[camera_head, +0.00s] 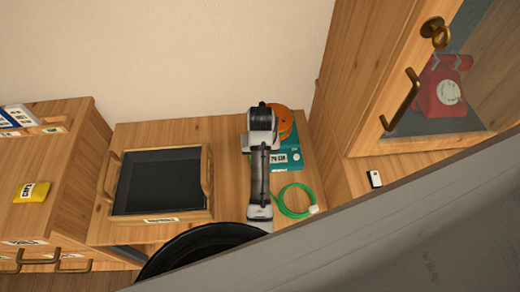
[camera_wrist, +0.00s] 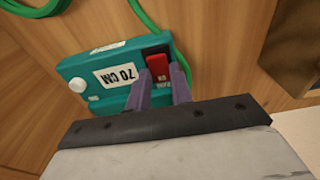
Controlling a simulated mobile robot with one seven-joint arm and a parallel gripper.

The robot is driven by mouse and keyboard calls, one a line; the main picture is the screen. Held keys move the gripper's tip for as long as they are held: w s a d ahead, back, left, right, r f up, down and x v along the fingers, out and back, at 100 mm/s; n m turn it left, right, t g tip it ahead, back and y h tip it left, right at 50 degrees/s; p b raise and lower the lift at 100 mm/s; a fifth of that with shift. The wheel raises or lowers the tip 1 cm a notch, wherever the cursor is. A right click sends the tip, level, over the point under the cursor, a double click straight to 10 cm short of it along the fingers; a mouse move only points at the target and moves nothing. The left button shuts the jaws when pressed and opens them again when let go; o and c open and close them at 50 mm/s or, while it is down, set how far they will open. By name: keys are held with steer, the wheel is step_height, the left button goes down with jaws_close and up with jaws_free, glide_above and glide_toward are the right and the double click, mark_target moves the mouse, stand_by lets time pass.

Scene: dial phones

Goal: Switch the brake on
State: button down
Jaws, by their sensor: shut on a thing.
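In the head view, the teal box (camera_head: 290,155) stands on the wooden counter, partly hidden behind my arm. My fingertips are hidden there.
A green cable (camera_head: 292,212) lies looped beside the box, and an orange round thing (camera_head: 286,121) is behind my arm. A dark-bottomed wooden tray (camera_head: 208,185) stands left. A cabinet with a brass handle (camera_head: 402,103) rises right, with a red phone (camera_head: 440,92) inside.

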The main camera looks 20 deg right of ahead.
stand_by(0.3)
steer(key=c, duration=1.2)
jaws_free()
steer(key=shift+c, duration=0.2)
steer(key=shift+r, duration=0.1)
